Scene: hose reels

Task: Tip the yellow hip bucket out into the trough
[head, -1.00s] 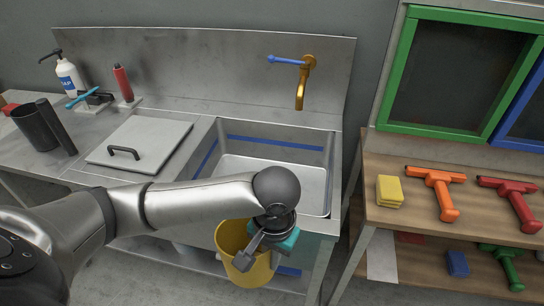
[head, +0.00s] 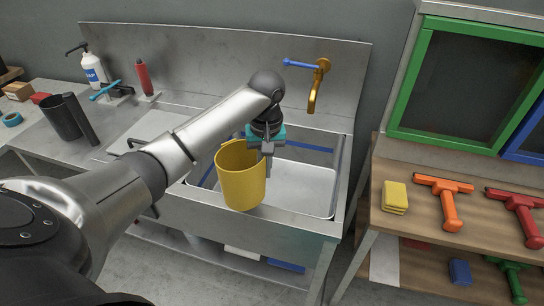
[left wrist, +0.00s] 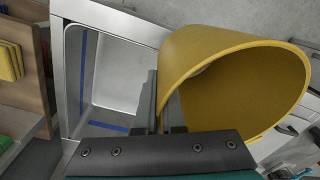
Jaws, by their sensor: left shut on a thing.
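The yellow hip bucket (head: 240,178) is held up at the front edge of the steel trough (head: 300,182), close to upright in the head view. My left gripper (head: 268,160) is shut on the bucket's right side. In the left wrist view, the gripper (left wrist: 160,120) has the bucket's wall (left wrist: 205,48) between its fingers, and the bucket's open mouth faces right. What lies deep inside the bucket cannot be made out. The trough also shows in the left wrist view (left wrist: 72,85), beside the bucket. My right gripper is not in view.
A blue-handled brass tap (head: 318,85) hangs over the trough's back. A dark jug (head: 68,118) and a soap bottle (head: 93,70) stand on the left counter. A shelf at right holds a yellow sponge (head: 395,196) and squeegees (head: 447,200).

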